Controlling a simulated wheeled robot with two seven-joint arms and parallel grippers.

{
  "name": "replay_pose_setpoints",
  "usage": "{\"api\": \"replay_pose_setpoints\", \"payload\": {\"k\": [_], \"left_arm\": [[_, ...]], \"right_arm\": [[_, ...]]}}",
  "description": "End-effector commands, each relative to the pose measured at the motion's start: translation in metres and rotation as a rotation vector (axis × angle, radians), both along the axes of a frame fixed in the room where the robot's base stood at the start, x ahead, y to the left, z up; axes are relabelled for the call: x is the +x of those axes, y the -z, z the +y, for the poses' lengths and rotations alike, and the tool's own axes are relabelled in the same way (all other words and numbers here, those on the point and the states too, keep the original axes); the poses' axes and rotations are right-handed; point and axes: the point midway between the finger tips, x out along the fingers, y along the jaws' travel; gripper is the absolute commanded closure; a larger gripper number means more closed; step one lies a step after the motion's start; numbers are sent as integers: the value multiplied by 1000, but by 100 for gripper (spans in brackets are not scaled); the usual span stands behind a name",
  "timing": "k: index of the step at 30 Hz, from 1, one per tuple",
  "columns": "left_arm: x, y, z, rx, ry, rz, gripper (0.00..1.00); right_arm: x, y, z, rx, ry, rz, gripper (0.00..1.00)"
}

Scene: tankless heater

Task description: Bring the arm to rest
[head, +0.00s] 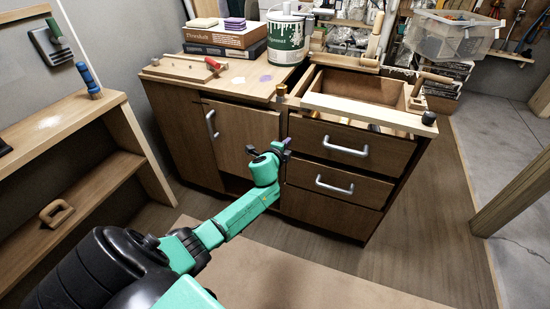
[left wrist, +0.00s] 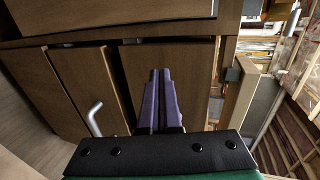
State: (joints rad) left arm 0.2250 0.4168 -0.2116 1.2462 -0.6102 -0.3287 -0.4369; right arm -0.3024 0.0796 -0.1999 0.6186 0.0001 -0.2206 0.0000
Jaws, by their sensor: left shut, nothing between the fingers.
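My left arm reaches from the lower left of the head view toward the front of the wooden cabinet (head: 245,132). My left gripper (head: 284,147) is in front of the cabinet, near the edge between its door and the drawers. In the left wrist view its two purple fingers (left wrist: 158,100) lie together, shut with nothing between them. Whether the fingertips touch the cabinet front is hard to tell. My right gripper is in neither view.
A paint bucket (head: 286,40) and boxes (head: 225,35) stand on the cabinet. A wooden shelf (head: 60,120) is at left. The floor in front is clear.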

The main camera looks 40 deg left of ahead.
Motion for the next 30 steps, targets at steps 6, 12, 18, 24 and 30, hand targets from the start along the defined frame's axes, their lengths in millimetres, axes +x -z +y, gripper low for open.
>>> {"api": "replay_pose_setpoints", "payload": {"k": [6, 12, 18, 24, 30], "left_arm": [[-35, -13, -9, 1, 2, 2, 100], [-75, -25, -20, 0, 2, 2, 100], [-91, -30, -23, 1, 1, -1, 100], [-91, -26, -23, -8, -3, 8, 100], [-132, 71, -15, -240, -107, 209, 100]], "right_arm": [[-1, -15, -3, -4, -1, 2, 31], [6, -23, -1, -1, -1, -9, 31], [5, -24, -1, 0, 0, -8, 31], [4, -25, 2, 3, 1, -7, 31], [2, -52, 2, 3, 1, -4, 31]]}}
